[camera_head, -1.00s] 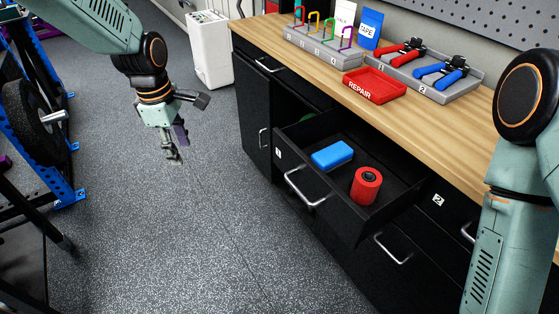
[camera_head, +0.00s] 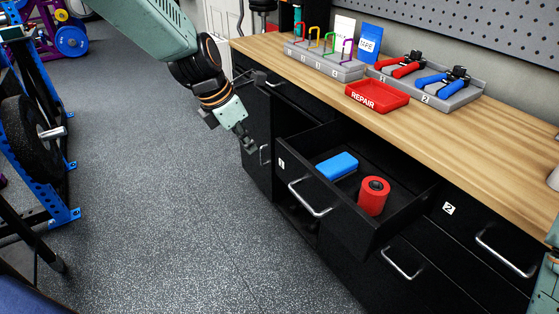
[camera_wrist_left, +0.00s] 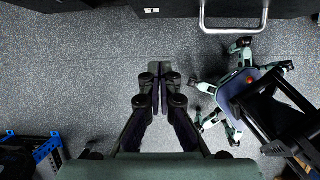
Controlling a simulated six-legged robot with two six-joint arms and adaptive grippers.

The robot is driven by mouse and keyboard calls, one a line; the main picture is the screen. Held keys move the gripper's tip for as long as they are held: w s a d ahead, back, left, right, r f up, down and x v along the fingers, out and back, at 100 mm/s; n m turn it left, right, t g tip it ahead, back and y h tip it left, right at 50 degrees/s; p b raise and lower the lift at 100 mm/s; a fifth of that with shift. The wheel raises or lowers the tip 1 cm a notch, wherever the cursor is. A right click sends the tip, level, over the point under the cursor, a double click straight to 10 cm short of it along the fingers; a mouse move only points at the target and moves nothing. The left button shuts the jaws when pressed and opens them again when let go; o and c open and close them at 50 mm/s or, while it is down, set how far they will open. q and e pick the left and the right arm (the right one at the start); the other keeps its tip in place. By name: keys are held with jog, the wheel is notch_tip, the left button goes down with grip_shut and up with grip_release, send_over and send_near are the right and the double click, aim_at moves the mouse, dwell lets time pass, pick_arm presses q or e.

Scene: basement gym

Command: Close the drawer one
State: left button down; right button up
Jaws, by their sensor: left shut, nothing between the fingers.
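Drawer one (camera_head: 330,220) is a black drawer pulled open from the cabinet, with a "1" label (camera_head: 281,162) and a silver handle (camera_head: 310,198) on its front. A blue box (camera_head: 337,166) and a red roll (camera_head: 374,196) are inside it. My left gripper (camera_head: 249,146) is shut and empty, to the left of the drawer front and apart from it. In the left wrist view, my left gripper (camera_wrist_left: 160,68) points toward a dark drawer front (camera_wrist_left: 185,9) with a silver handle (camera_wrist_left: 233,29) at the top edge. My right gripper is out of view.
The wooden worktop (camera_head: 450,140) holds a red REPAIR tray (camera_head: 377,97), a grey holder with pliers (camera_head: 455,98) and a rack of coloured hex keys (camera_head: 323,62). Drawer two (camera_head: 480,240) looks shut. The speckled floor (camera_head: 160,220) left of the cabinet is clear.

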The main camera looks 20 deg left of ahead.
pick_arm(q)
jog(key=b, duration=0.5)
send_near(283, 174)
notch_tip(283, 174, down, 4)
jog(key=s+a, duration=0.2)
jog(key=s, duration=0.1)
jog(key=w+d, duration=0.1)
jog(key=w, duration=0.1)
jog(key=w+d+b, duration=0.1)
jog(key=d, duration=0.1)
jog(key=shift+w+r, duration=0.1)
jog(key=shift+w, duration=0.3)
jog(key=shift+w+d, duration=0.1)
jog(key=shift+w, duration=0.05)
